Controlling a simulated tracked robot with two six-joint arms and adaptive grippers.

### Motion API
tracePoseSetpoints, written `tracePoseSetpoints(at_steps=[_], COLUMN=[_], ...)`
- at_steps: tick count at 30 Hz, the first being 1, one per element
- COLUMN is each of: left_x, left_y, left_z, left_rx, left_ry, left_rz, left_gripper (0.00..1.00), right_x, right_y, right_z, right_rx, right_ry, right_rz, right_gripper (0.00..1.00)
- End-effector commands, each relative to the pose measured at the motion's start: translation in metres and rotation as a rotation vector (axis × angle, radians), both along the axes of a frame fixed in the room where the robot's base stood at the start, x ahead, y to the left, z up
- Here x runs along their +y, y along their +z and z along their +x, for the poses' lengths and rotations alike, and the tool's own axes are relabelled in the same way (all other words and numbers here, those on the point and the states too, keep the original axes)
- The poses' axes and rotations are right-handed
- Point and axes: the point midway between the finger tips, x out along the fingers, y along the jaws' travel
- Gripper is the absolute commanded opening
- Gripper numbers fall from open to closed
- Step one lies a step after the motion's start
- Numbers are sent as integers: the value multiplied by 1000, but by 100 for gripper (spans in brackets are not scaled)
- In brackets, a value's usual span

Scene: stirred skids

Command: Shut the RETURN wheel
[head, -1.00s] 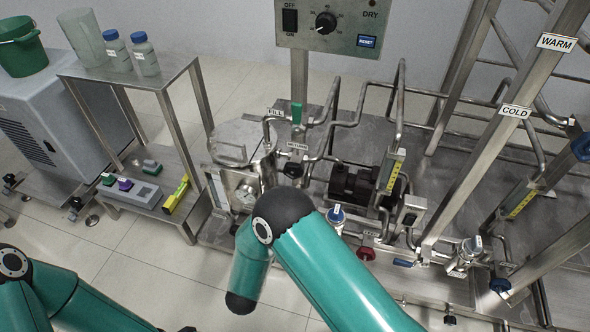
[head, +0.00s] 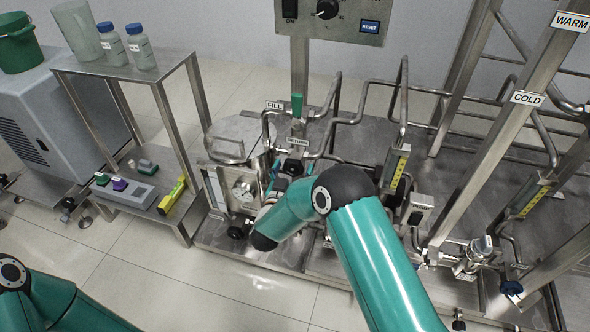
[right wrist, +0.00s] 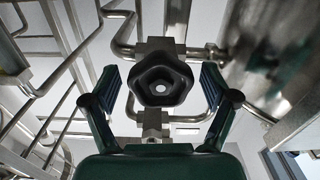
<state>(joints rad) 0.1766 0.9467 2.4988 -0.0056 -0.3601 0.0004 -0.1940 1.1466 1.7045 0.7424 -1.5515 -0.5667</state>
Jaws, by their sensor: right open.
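The RETURN label (head: 297,141) sits on the pipework above a small black wheel (head: 292,167), which is partly hidden by my right gripper in the head view. In the right wrist view the black wheel (right wrist: 160,83) faces the camera, with a pale centre and a metal valve body behind it. My right gripper (head: 290,177) is open at the wheel. In the right wrist view its two fingers (right wrist: 160,88) stand apart on either side of the wheel, with gaps showing. My left gripper is out of view; only my left arm shows at lower left.
A green-handled valve (head: 297,104) by the FILL label (head: 274,105) stands just above. Bent pipes and a steel tank (head: 240,135) surround the wheel. A steel shelf (head: 125,75) with bottles stands left; open floor lies in front.

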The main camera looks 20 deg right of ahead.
Motion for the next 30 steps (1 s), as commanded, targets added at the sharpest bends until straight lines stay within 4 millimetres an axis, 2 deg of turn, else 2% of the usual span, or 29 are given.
tracePoseSetpoints(at_steps=[6,15,17,30], left_x=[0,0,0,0], left_y=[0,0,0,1], left_z=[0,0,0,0], left_rx=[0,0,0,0], left_ry=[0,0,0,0], left_rz=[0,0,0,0], left_gripper=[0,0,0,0], right_x=[0,0,0,-1], right_y=[0,0,0,-1], right_z=[0,0,0,-1], right_rx=[0,0,1,-70], right_ry=[0,-1,-1,-3], right_rz=[0,0,1,106], right_gripper=[84,34,26,26])
